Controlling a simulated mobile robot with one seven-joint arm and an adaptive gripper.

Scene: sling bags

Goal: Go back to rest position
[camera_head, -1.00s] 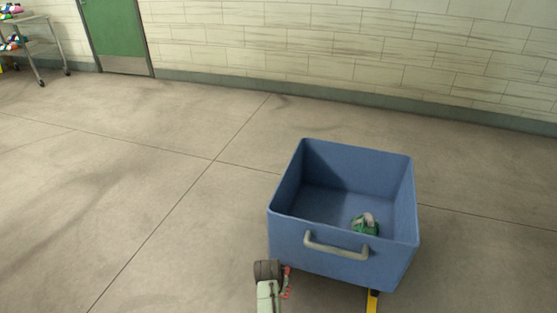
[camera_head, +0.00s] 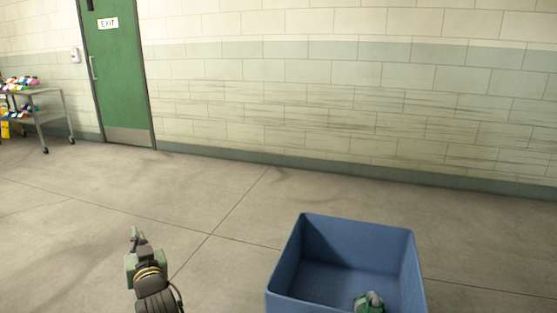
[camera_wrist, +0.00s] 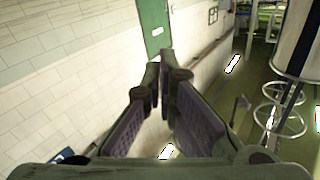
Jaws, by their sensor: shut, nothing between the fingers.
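My gripper (camera_head: 137,236) is in the lower left of the head view, to the left of the blue bin and apart from it. In the wrist view the two dark fingers (camera_wrist: 163,84) come together at their tips, shut with nothing between them. The blue bin (camera_head: 358,226) stands at the lower right of the head view, its front cut off by the picture edge. A green and grey item (camera_head: 369,302), perhaps a bag, lies inside the bin, partly cut off.
A grey cart (camera_head: 45,105) with colourful items stands at the far left. A green exit door (camera_head: 117,75) is in the back wall (camera_head: 330,90). The floor between the bin and the cart is clear. A round-ringed stand (camera_wrist: 275,105) shows in the wrist view.

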